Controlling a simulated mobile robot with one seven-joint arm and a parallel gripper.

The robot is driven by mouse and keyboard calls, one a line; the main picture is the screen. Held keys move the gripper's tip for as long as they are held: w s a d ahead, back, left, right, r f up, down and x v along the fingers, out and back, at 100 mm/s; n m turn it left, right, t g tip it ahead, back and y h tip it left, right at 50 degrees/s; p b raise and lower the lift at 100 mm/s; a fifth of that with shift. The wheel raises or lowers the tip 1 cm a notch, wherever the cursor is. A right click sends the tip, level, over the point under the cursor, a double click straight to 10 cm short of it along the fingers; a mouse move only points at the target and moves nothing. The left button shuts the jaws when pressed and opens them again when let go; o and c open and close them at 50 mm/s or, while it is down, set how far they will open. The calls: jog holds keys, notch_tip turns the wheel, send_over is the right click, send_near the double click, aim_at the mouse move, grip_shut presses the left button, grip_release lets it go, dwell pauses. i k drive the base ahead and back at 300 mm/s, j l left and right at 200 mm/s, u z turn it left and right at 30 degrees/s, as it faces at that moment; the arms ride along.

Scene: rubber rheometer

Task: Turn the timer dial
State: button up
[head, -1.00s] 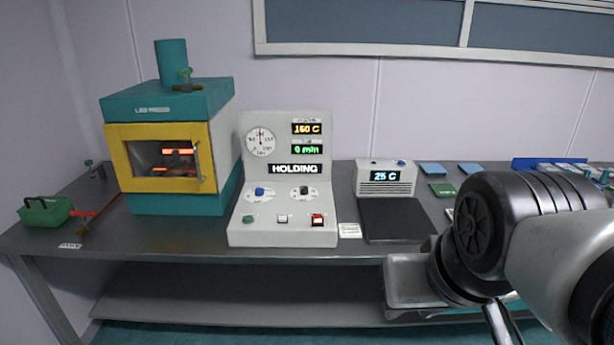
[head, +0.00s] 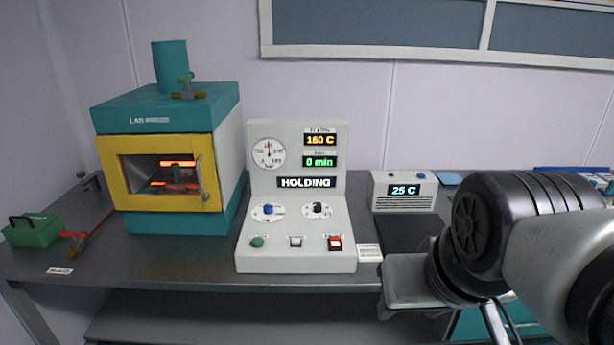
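The control console (head: 296,262) stands on the bench in the middle of the head view. It has a blue dial (head: 267,210) on the left and a black dial (head: 317,209) on the right, each on a round white scale. I cannot read which one is the timer dial. The upper panel shows a round gauge (head: 268,154), an amber display (head: 320,140) reading 160 C, a green display (head: 320,161) reading 0 min, and a HOLDING sign (head: 306,182). My arm is at the lower right, apart from the console. My gripper's fingertips are not visible.
A teal and yellow lab press (head: 150,219) with a glowing inside stands left of the console. A small 25 C unit (head: 404,206) stands to its right. A green box (head: 33,236) sits at the far left.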

aim_at(317, 206)
jog(key=i+j, duration=0.25)
jog(key=i, duration=0.2)
jog(key=i+j, duration=0.25)
jog(key=i, duration=0.15)
jog(key=i+z, duration=0.15)
jog(key=k+u, duration=0.15)
jog(key=k+j, duration=0.05)
